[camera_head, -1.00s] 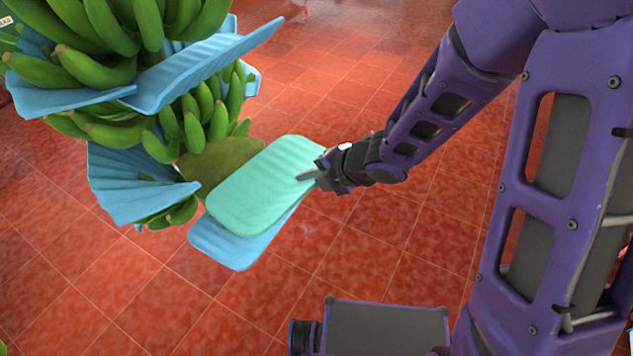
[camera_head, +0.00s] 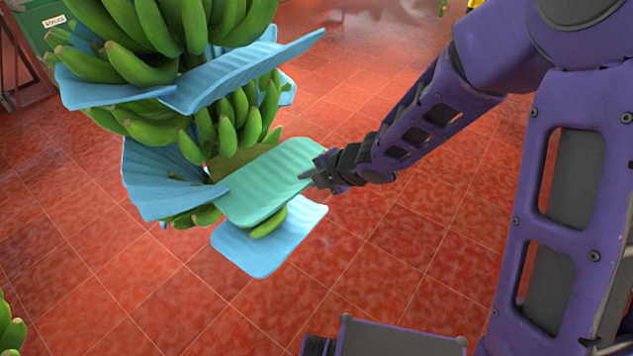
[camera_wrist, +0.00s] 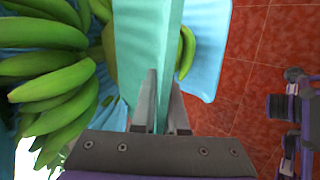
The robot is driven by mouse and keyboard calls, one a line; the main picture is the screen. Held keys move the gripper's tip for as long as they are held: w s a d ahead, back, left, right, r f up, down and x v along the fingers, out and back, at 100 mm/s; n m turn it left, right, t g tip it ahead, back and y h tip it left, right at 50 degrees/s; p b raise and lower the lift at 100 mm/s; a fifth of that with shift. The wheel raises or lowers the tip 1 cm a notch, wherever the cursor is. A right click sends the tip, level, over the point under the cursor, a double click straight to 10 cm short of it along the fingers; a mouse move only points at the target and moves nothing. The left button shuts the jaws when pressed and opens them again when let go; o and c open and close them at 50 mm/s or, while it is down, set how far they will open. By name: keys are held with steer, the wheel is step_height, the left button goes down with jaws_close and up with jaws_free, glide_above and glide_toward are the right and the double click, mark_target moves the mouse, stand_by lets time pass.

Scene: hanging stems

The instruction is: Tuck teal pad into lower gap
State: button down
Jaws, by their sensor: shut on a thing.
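The teal pad (camera_head: 268,182) is a flat, ribbed sheet at the right side of the hanging banana stem. My gripper (camera_head: 312,178) is shut on its right edge. In the wrist view the teal pad (camera_wrist: 146,55) runs edge-on away from between the fingers of my gripper (camera_wrist: 160,108). The pad's far left part reaches to the bunch, between the bananas above (camera_head: 240,115) and a few bananas below (camera_head: 268,222). How deep it sits in the lower gap is hidden. A light blue pad (camera_head: 268,250) shows beneath, under the lower bananas.
Blue pads sit higher on the stem (camera_head: 225,80) and at its left (camera_head: 165,185). A green bin (camera_head: 50,25) stands at the back left. More bananas (camera_head: 10,328) show at the lower left edge. The red tiled floor (camera_head: 390,235) is open to the right.

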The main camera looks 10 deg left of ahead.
mark_target(273, 169)
steer(key=shift+w+a+f, duration=0.1)
steer(key=shift+w+a, duration=0.4)
steer(key=shift+a, duration=0.8)
steer(key=shift+w+a, duration=0.55)
steer(key=shift+a, duration=0.7)
steer(key=shift+w+a+f, duration=0.1)
steer(key=shift+w+a, duration=0.4)
steer(key=shift+a, duration=0.8)
steer(key=shift+f+b, duration=0.25)
steer(key=shift+b, duration=0.3)
steer(key=c, duration=0.9)
jaws_free()
steer(key=shift+o, duration=0.2)
